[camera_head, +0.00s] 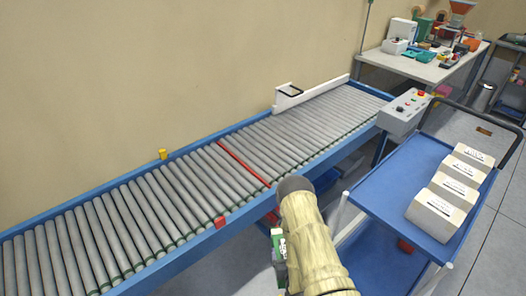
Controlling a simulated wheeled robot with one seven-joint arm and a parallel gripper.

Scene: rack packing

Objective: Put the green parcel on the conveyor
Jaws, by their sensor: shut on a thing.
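A small green piece with white, dark-marked patches (278,257) shows at the bottom centre, just left of my tan arm. It looks like part of the green parcel, but most of it is hidden behind the arm. My gripper's fingers do not show, so I cannot see how they meet it. The roller conveyor (130,213) with grey rollers and blue side rails runs from the lower left to the upper right along the wall. The green piece appears on the near side of the conveyor's front rail, not on the rollers.
A red bar (243,163) crosses the rollers. A low white guide (310,93) stands at the far edge. The rollers are otherwise clear. A blue cart (385,190) with several pale boxes (448,200) stands right, near a control box (404,112). A cluttered workbench (412,66) is behind.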

